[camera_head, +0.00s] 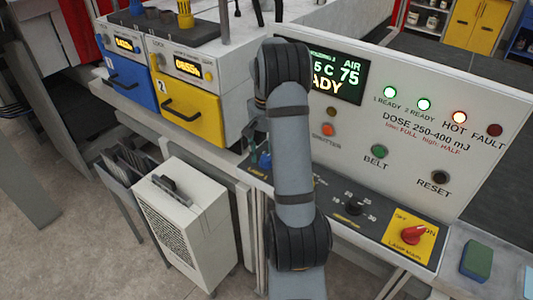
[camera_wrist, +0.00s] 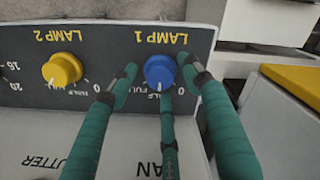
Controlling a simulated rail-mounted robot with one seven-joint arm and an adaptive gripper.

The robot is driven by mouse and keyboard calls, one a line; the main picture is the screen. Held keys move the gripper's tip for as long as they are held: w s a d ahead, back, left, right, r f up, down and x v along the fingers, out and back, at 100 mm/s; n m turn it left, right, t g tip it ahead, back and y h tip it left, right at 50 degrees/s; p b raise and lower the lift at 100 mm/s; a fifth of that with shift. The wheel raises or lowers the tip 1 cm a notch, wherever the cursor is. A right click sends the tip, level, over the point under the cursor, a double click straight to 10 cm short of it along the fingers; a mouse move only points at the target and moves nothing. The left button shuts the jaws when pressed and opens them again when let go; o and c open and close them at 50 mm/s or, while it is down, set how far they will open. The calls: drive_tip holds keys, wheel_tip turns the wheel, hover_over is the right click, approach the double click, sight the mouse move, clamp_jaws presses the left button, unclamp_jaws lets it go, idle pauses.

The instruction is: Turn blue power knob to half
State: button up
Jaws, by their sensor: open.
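The blue knob (camera_wrist: 159,71) is on a dark panel under the label LAMP 1, which appears upside down in the wrist view. Its scale shows a 0, HALF and FULL, partly covered by my fingers. My gripper (camera_wrist: 157,70) is open, with teal fingers on the left and right of the knob and a third finger below it. I cannot tell whether any finger touches the knob. In the head view, my arm hides most of the gripper and the lamp knobs.
A yellow knob (camera_wrist: 62,70) marked LAMP 2 is left of the blue one in the wrist view. In the head view, a black dial (camera_head: 354,208) and a red switch (camera_head: 413,235) are on the panel right of my arm. A yellow drawer (camera_head: 190,113) stands to the left.

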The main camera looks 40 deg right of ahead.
wheel_tip(320, 180, up, 12)
idle(0.6)
wheel_tip(320, 180, down, 12)
drive_tip(key=shift+f, duration=0.1)
drive_tip(key=shift+m, duration=0.3)
idle(0.4)
